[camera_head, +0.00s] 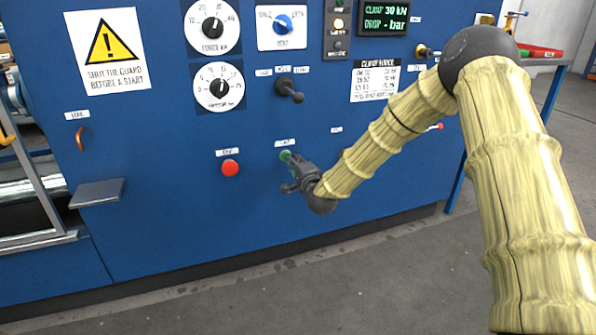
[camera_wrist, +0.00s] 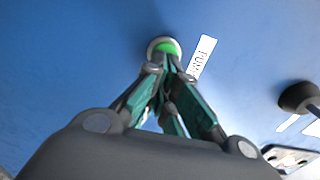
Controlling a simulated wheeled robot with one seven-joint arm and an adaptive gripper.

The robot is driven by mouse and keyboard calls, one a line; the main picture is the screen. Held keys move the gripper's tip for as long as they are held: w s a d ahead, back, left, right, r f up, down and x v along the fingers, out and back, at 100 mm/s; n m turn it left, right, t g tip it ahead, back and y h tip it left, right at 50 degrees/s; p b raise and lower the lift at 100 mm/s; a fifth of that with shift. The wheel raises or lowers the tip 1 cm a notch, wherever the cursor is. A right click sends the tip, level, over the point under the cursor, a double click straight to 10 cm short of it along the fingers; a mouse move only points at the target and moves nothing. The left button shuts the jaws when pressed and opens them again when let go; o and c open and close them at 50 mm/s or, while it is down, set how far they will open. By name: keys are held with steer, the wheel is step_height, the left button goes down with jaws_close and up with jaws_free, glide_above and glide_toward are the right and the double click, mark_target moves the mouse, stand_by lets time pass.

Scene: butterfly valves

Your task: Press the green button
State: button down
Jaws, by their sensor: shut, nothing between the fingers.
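The green button (camera_wrist: 168,47) sits in a grey ring on the blue panel, at the top middle of the wrist view, beside a white label. In the head view the green button (camera_head: 285,155) shows as a small green patch at the tip of my gripper (camera_head: 290,164). In the wrist view my gripper (camera_wrist: 167,68) is shut and empty, with its fingertips at the lower edge of the button and covering part of it. Whether the tips touch the button or stop just short, I cannot tell.
A red button (camera_head: 230,168) is to the left on the same panel. A black lever (camera_head: 289,90) sticks out above. A grey shelf (camera_head: 97,193) juts out at the left. Dials (camera_head: 219,87) are higher up. The floor (camera_head: 400,270) in front is clear.

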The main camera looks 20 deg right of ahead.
steer(key=shift+w, duration=0.25)
steer(key=shift+w+r+p, duration=0.3)
steer(key=shift+w+p, duration=0.25)
steer(key=shift+w, duration=0.35)
steer(key=shift+s, duration=0.5)
steer(key=s+p, duration=0.5)
steer(key=s, duration=0.8)
steer(key=shift+s+d+f, duration=0.15)
steer(key=shift+d+f, duration=0.05)
steer(key=shift+f, duration=0.1)
